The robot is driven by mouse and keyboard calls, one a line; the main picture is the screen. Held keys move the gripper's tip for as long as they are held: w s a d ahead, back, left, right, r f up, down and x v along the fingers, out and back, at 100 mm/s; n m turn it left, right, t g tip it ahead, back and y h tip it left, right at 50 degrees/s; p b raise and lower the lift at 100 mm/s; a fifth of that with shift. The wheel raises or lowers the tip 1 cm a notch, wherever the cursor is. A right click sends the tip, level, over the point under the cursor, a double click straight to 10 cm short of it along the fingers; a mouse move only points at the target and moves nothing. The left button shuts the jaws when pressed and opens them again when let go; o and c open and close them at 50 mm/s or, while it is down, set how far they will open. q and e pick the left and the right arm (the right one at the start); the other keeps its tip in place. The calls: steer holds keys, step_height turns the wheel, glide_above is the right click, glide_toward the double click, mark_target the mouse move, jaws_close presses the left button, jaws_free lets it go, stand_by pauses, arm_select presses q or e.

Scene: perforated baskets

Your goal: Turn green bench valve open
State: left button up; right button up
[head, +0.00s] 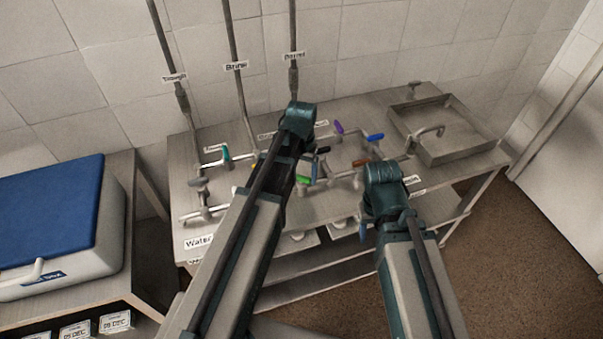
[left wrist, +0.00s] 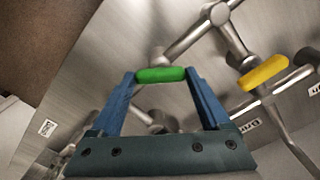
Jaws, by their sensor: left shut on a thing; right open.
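The green valve handle (left wrist: 160,75) lies between the two blue fingertips of my left gripper (left wrist: 160,78) in the left wrist view. The fingers are shut on its two ends. In the head view the green handle (head: 303,179) shows as a small patch beside my left gripper (head: 311,171), partly hidden by my left arm. The handle sits on grey pipework over the metal bench (head: 335,205). My right gripper (head: 363,231) points down at the front of the bench, mostly hidden by its own wrist, open and with nothing seen in it.
A yellow handle (left wrist: 263,72) is close to the right of the green one. Teal (head: 225,152), purple (head: 339,128) and blue (head: 376,137) handles stand on nearby pipes. A blue-lidded box (head: 50,210) stands at left.

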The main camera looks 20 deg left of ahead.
mark_target(302, 177)
arm_select(q)
steer(key=n, duration=0.3)
steer(key=shift+n, duration=2.3)
steer(key=o, duration=1.2)
steer(key=shift+r, duration=0.1)
step_height(302, 177, up, 14)
steer(key=p, duration=1.4)
steer(key=shift+f, duration=0.2)
